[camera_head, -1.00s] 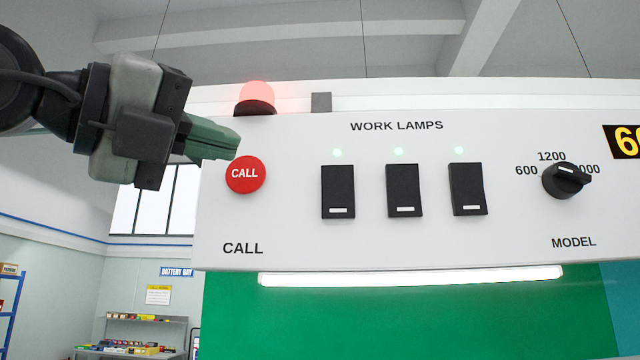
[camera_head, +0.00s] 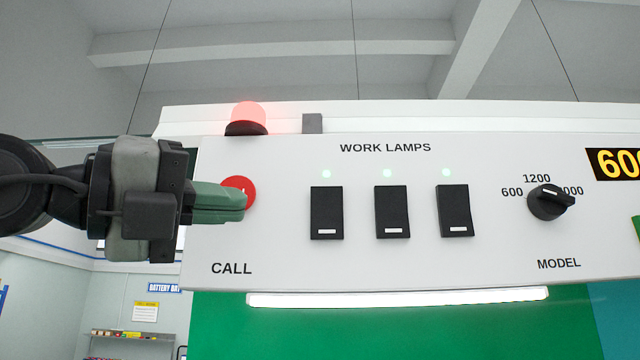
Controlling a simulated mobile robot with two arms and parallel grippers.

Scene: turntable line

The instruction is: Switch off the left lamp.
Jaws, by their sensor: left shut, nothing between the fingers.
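The panel (camera_head: 285,250) carries three black rocker switches under the words WORK LAMPS. The left switch (camera_head: 326,210), the middle switch (camera_head: 392,208) and the right switch (camera_head: 455,207) each have a lit green dot above them. All three show a white mark near the bottom. My left gripper (camera_head: 244,202) is shut and empty, with its green fingers pointing right. Its fingertips cover part of the red CALL button (camera_head: 240,185), left of the left switch. I cannot tell whether they touch the button. My right gripper is not in view.
A red beacon (camera_head: 248,115) glows on top of the panel. A black MODEL knob (camera_head: 547,203) and a yellow-digit display (camera_head: 618,163) are at the right. A lit tube lamp (camera_head: 400,297) runs under the panel. The panel face between the CALL button and the left switch is clear.

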